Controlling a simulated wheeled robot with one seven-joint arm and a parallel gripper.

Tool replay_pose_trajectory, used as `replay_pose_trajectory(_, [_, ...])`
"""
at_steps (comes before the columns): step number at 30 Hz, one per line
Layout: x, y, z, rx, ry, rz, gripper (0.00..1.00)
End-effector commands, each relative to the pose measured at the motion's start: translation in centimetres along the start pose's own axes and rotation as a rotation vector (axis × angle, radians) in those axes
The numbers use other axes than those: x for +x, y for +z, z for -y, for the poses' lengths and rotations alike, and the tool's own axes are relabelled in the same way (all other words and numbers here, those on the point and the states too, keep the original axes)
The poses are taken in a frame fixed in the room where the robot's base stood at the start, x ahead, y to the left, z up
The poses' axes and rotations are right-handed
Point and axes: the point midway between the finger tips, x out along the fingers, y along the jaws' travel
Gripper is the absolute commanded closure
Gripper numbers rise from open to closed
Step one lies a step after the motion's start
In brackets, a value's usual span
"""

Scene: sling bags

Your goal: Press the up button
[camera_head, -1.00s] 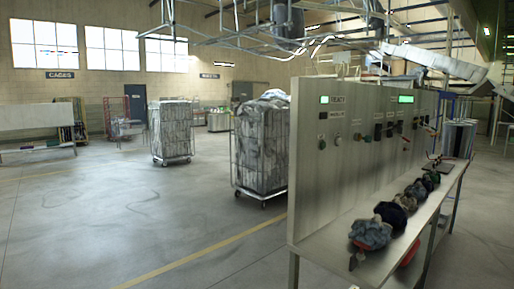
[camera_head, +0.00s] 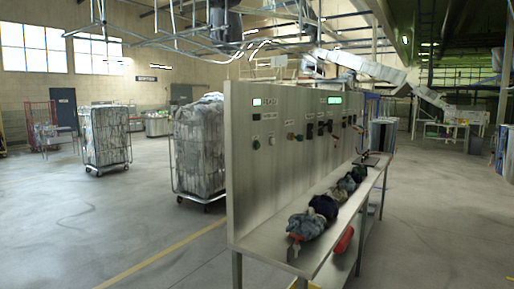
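A tall grey metal control panel (camera_head: 247,185) stands near the middle of the camera_head view. Its face carries small round and square buttons and two lit green displays. A green round button (camera_head: 256,144) sits near its left edge, and a dark red one (camera_head: 271,141) is just right of it. Several dark switches (camera_head: 309,130) run further along the face. The labels are too small to read, so I cannot tell which is the up button. My gripper is not in view.
A metal shelf (camera_head: 270,243) juts from the panel's front and holds several cloth bundles (camera_head: 305,224). Wheeled cages with grey sacks (camera_head: 200,150) stand behind and left. The floor is open at the left and right front.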

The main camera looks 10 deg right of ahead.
Motion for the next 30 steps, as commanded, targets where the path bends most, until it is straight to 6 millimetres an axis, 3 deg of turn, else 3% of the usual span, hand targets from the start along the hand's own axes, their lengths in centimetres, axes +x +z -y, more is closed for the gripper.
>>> replay_pose_trajectory(8, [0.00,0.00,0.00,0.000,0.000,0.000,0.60])
replay_pose_trajectory(22, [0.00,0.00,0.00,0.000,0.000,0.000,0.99])
replay_pose_trajectory(30, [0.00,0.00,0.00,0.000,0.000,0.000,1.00])
